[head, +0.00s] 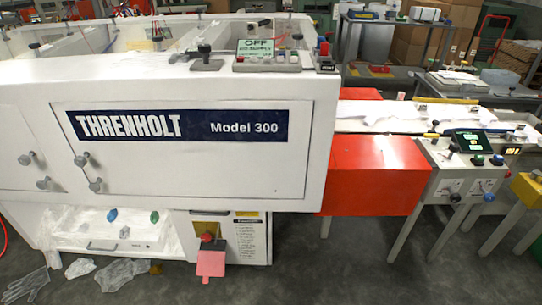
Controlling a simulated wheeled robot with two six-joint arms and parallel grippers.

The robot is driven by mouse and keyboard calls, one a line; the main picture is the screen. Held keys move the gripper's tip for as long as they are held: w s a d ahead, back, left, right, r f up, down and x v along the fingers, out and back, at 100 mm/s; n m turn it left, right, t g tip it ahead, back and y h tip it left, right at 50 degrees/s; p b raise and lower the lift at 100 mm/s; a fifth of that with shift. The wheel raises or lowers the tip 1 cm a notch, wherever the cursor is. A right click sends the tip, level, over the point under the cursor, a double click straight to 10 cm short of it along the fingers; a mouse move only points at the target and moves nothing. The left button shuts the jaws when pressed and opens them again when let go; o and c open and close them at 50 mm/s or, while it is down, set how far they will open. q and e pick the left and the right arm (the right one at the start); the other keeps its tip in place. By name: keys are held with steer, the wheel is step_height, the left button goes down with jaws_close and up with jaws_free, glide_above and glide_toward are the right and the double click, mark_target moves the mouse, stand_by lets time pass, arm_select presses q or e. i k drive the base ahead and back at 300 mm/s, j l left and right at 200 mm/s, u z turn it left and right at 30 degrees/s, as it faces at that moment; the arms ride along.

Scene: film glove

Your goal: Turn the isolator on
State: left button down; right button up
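A large white machine marked "THRENHOLT Model 300" (190,180) fills the left and middle of the head view. Low on its front, on a small panel, is what looks like the isolator, a red knob on yellow (207,237). A red-pink tag (210,264) hangs just below it. The knob is too small to read its position. A green display (255,48) on top of the machine shows "OFF" and what looks like "NO SUPPLY". Neither of my grippers is in view.
A notice label (246,238) is right of the knob. Clear film scraps (122,273) and a clear glove (25,285) lie on the floor at left. A red guard (375,175) and a control box (462,172) stand at right. The floor in front is mostly clear.

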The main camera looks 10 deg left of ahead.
mark_target(206, 237)
steer(key=u, duration=1.1)
